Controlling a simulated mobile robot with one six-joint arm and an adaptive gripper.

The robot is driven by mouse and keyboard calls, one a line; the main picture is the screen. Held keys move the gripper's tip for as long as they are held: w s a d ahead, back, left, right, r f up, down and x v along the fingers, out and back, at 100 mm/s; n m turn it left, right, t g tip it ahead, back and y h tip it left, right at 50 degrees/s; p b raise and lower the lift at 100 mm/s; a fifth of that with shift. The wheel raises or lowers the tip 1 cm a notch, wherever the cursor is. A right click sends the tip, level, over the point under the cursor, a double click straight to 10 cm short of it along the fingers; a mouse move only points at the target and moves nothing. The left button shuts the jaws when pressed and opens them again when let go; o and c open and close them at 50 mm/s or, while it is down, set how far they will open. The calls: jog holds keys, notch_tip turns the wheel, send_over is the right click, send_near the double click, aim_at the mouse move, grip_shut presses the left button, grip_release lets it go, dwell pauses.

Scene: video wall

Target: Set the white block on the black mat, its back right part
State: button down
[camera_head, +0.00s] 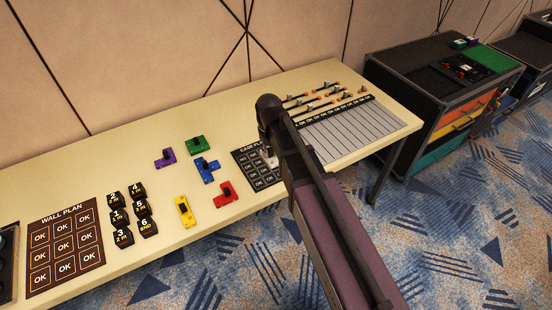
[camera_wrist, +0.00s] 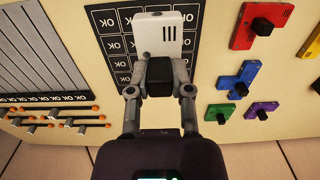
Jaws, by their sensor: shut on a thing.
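The white block (camera_wrist: 168,30), with dark slots and a black knob (camera_wrist: 159,75), is in my gripper (camera_wrist: 159,90). The two fingers are shut on the knob in the wrist view. The block is in front of the black mat (camera_wrist: 112,50), hiding part of its OK cells. In the head view the mat (camera_head: 242,154), marked CASE PLAN, is partly covered by my arm. A small pale part of the block (camera_head: 270,162) shows there beside my arm, over the mat. I cannot tell whether the block touches the mat.
Purple (camera_head: 165,158), green (camera_head: 195,146), blue (camera_head: 207,169), red (camera_head: 226,194) and yellow (camera_head: 185,212) blocks lie left of the mat. A striped grey panel (camera_head: 345,130) and several orange-tipped sliders (camera_head: 310,106) are to its right. The brown WALL PLAN mat (camera_head: 65,242) is far left.

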jog(key=f+b, duration=0.3)
jog(key=a+f+b, duration=0.1)
jog(key=f+b, duration=0.2)
jog(key=f, duration=0.1)
jog(key=shift+a+f, duration=0.15)
jog(key=shift+a, duration=0.05)
jog(key=w, duration=0.5)
jog(key=w+d+f+b, duration=0.1)
jog(key=w, duration=0.4)
jog(key=w+d, duration=0.1)
jog(key=w, duration=0.4)
jog(key=shift+w+d+f, duration=0.15)
jog(key=shift+w+f, duration=0.05)
jog(key=shift+w, duration=0.2)
jog(key=shift+f+b, duration=0.1)
jog(key=shift+b, duration=0.25)
jog(key=shift+f+b, duration=1.7)
jog(key=shift+f, duration=0.15)
jog(key=c, duration=0.5)
grip_release()
jog(key=shift+c, duration=0.2)
